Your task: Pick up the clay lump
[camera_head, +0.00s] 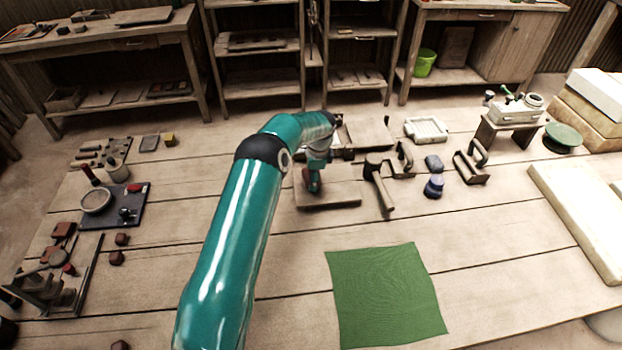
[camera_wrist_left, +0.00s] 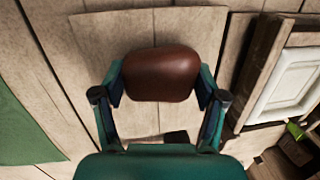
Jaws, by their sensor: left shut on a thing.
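The clay lump (camera_wrist_left: 160,73) is a smooth, rounded, dark reddish-brown block in the left wrist view. My left gripper (camera_wrist_left: 160,90) is shut on it, with one finger pressed against each side. In the head view my left gripper (camera_head: 313,180) is over a flat wooden board (camera_head: 340,197), and the lump is mostly hidden by it. The board also shows beneath the lump in the left wrist view (camera_wrist_left: 95,40). I cannot tell whether the lump touches the board. My right gripper is not in view.
A wooden mallet (camera_head: 374,172) lies right of the board. A green cloth (camera_head: 388,295) lies at the front. A dark mat (camera_head: 103,216) with a bowl is at left. Bare planks lie between.

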